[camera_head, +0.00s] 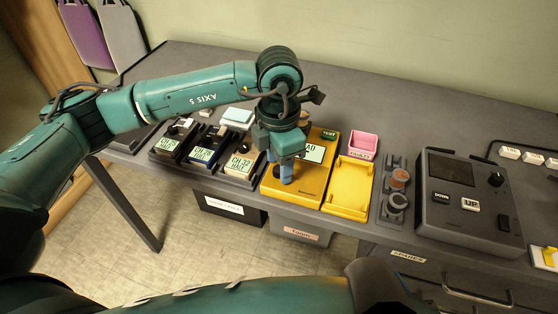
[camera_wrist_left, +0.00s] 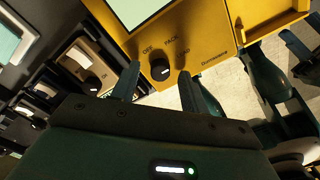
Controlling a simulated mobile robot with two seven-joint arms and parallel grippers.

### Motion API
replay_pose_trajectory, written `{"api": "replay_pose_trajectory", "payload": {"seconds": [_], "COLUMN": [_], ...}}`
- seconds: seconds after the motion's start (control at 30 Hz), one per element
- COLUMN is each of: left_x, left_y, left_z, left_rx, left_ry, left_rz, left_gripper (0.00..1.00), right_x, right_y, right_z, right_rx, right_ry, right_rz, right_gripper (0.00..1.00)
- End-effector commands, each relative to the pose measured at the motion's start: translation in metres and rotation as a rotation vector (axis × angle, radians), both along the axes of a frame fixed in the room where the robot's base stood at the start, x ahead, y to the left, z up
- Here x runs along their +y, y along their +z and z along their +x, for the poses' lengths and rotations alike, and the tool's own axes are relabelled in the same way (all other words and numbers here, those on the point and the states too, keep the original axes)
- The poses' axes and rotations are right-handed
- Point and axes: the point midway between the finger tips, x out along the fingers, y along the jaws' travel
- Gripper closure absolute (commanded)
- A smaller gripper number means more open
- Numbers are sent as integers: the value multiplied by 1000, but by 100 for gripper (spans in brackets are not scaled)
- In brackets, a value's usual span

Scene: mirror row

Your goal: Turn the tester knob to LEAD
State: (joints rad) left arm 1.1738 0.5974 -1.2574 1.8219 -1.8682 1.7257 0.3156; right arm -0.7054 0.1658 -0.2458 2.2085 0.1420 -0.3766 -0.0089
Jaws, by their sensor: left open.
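The yellow tester (camera_head: 290,190) lies on the bench, with a pale screen whose text is partly hidden by my left arm. In the left wrist view its dark round knob (camera_wrist_left: 160,70) shows on the yellow face. My left gripper (camera_head: 287,178) is open over the tester's lower left part. In the left wrist view its two fingers (camera_wrist_left: 159,83) are apart, one toward each side of the knob, without visible grip.
Left of the tester stand several small meters with screens (camera_head: 240,163). Right of it are an empty yellow tray (camera_head: 349,187), a pink bin (camera_head: 363,144), grey holders (camera_head: 395,205) and a dark control box (camera_head: 466,230). The bench's front edge is close by.

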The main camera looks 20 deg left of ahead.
Motion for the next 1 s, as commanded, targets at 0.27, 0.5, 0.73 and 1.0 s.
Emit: {"api": "replay_pose_trajectory", "payload": {"seconds": [0.27,0.5,0.73,1.0], "left_x": [-1,0,0,0], "left_y": [56,104,125,126], "left_z": [1,0,0,0], "left_rx": [-6,-5,-3,-1], "left_ry": [-3,-2,-2,-1], "left_rz": [-1,0,0,0], "left_gripper": [55,55,55,55], "right_x": [0,0,1,1], "right_y": [1,2,3,3], "right_z": [0,1,1,1], "right_rx": [0,-3,-4,-4], "right_ry": [1,1,1,1], "right_rz": [0,0,2,2], "right_gripper": [64,64,64,64]}}
